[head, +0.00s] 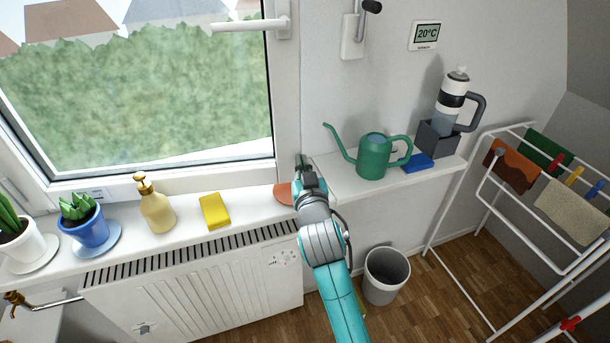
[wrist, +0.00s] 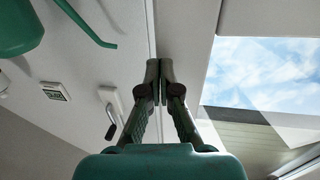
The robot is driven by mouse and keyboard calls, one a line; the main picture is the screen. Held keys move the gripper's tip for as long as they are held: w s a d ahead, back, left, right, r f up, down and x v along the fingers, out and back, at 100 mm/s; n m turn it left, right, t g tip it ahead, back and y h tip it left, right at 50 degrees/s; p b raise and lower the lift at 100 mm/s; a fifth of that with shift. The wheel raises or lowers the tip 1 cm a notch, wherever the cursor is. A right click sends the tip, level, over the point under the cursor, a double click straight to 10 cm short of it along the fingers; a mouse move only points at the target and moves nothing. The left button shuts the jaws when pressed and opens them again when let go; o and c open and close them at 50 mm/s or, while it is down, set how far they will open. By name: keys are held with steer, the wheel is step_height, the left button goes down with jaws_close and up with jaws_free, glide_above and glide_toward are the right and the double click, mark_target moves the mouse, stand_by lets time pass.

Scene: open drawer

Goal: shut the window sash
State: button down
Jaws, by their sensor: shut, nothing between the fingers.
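The window sash (head: 283,90) is a white frame around a large glass pane, at the upper left of the head view. Its white handle (head: 262,25) lies horizontal near the top. The sash also shows in the wrist view (wrist: 188,45), with sky through its glass at right. I cannot tell whether a gap remains between sash and fixed frame. My gripper (head: 303,163) is shut and empty, in front of the sash's right edge, low down above the sill. In the wrist view its fingertips (wrist: 160,70) are together near the vertical frame edge; contact is unclear.
On the sill (head: 185,222) stand potted plants, a yellow soap bottle (head: 156,208) and a yellow sponge (head: 215,211). A terracotta item (head: 284,194) is partly hidden by my gripper. A green watering can (head: 373,160) stands on the right shelf. A drying rack (head: 483,190) is far right.

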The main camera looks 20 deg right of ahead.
steer(key=shift+w+d, duration=0.1)
steer(key=shift+w, duration=0.3)
